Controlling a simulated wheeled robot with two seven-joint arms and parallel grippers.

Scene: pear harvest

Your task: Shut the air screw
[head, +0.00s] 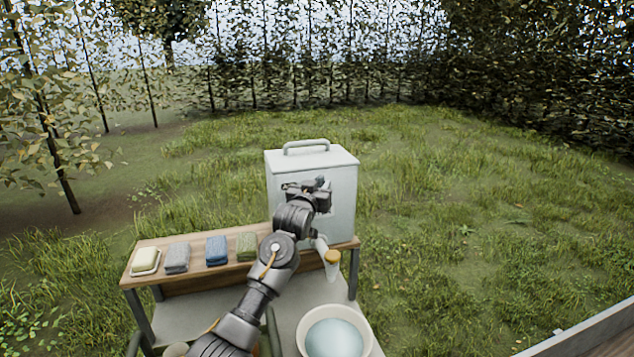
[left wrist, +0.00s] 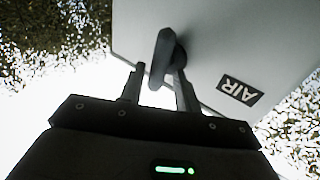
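The air screw shows in the left wrist view as a dark grey wing-shaped knob (left wrist: 161,60) on the face of a pale tank, beside a black label reading AIR (left wrist: 240,90). My left gripper (left wrist: 160,92) is open, one finger on each side of the knob's lower end. A gap shows on the left; I cannot tell if the right finger touches. In the head view, my left gripper (head: 322,184) is at the front of the white tank (head: 343,205) and mostly hides the screw. My right gripper is in neither view.
The tank stands on a wooden shelf (head: 200,261) with soap (head: 145,260) and folded grey (head: 177,258), blue (head: 216,249) and green (head: 246,245) cloths. Grass lies beyond.

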